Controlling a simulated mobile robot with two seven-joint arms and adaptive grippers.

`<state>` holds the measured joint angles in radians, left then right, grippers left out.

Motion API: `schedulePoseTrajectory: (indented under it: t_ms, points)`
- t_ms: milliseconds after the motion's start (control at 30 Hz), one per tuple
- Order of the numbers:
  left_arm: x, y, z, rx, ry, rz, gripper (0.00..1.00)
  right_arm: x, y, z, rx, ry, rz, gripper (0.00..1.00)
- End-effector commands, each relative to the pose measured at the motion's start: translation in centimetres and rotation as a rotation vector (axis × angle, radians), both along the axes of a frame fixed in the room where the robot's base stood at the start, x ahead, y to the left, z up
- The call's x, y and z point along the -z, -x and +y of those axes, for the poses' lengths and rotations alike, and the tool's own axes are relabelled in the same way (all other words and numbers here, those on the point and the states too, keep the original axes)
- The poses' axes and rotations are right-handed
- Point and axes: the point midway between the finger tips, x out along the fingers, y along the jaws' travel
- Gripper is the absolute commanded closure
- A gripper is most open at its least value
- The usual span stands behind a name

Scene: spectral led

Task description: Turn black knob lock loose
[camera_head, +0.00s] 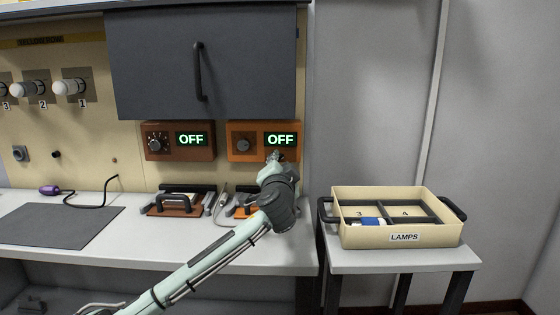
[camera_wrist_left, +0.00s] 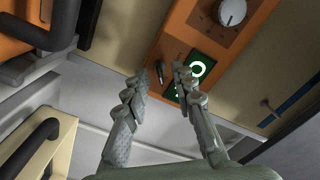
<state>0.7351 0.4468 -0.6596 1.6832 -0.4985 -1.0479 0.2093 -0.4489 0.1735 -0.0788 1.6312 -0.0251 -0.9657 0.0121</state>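A dark knob (camera_head: 159,141) with a dial scale is on the brown control box (camera_head: 205,152), left of its green OFF display. My left gripper (camera_head: 274,156) is at the lower edge of the orange box. In the wrist view its fingers (camera_wrist_left: 161,72) are apart, with a small black lever-like part (camera_wrist_left: 165,76) of the box between them. I cannot tell whether they touch it. I see no clear lock part on the dark knob.
A dark cabinet door (camera_head: 150,60) hangs above the boxes. A brown device with a black handle (camera_head: 176,208) stands on the bench (camera_head: 130,245), and an orange one (camera_head: 240,211) is partly behind my arm. A cream lamp tray (camera_head: 365,236) is on a side table to the right.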

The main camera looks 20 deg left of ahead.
Motion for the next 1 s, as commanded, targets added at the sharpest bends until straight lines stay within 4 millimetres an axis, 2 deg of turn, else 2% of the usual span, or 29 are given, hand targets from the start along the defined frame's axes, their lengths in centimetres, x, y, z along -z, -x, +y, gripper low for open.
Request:
schedulePoseTrajectory:
  t_ms: [133,367,600,1000]
  points:
    - [0.03,-0.78,0.21,0.001,0.000,0.001,0.74,0.35,0.29,0.01,-0.003,0.001,0.004,0.60]
    - [0.06,-0.84,0.22,0.001,0.001,0.000,0.74,0.55,0.46,0.00,-0.004,0.002,0.008,0.60]
    - [0.06,-0.82,0.21,0.001,0.001,0.000,1.00,0.49,0.34,-0.01,-0.003,0.002,0.006,0.60]
    - [0.20,-0.81,0.17,0.001,0.019,-0.004,1.00,0.14,-0.45,0.01,0.000,-0.001,-0.005,0.60]
